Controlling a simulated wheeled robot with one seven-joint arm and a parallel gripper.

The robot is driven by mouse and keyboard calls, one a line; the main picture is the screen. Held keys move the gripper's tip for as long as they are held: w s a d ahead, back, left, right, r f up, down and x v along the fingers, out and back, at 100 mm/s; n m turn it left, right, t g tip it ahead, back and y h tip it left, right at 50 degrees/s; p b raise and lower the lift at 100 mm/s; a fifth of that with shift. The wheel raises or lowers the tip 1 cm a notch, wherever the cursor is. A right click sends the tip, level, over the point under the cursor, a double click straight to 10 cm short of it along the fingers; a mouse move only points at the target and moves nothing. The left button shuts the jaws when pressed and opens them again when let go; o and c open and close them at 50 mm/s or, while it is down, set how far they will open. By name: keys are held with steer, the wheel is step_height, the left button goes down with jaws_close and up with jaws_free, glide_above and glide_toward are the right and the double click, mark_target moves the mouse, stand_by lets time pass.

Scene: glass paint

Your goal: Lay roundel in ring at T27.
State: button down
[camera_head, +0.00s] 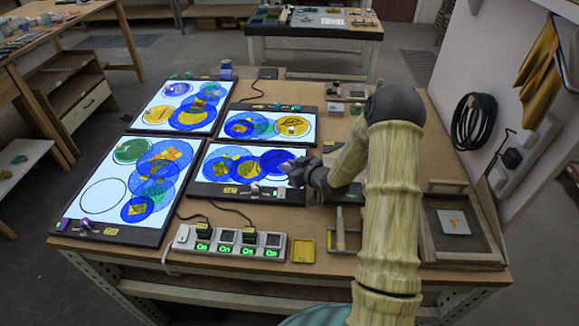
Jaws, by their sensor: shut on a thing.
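Several lit white panels bear overlapping blue, green and yellow glass discs. An empty black ring (103,197) is drawn on the large front-left panel (84,180). The front-right panel (196,172) has a small yellow label at its lower edge; I cannot read the labels with certainty. My gripper (297,172) is at the right end of that panel, shut at the edge of a blue roundel (276,160). The fingers hide part of the roundel. I cannot tell whether it lies on the panel or is slightly raised.
A wooden frame (458,229) stands at the right. Back panels (181,105) and (266,126) hold more discs. Cables cross the bench.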

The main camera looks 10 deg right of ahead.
steer(key=shift+f, duration=0.2)
steer(key=shift+f, duration=0.2)
steer(key=c, duration=1.3)
jaws_free()
steer(key=shift+r, duration=0.1)
steer(key=shift+r, duration=0.15)
steer(key=b+v, duration=0.1)
steer(key=v, duration=1.1)
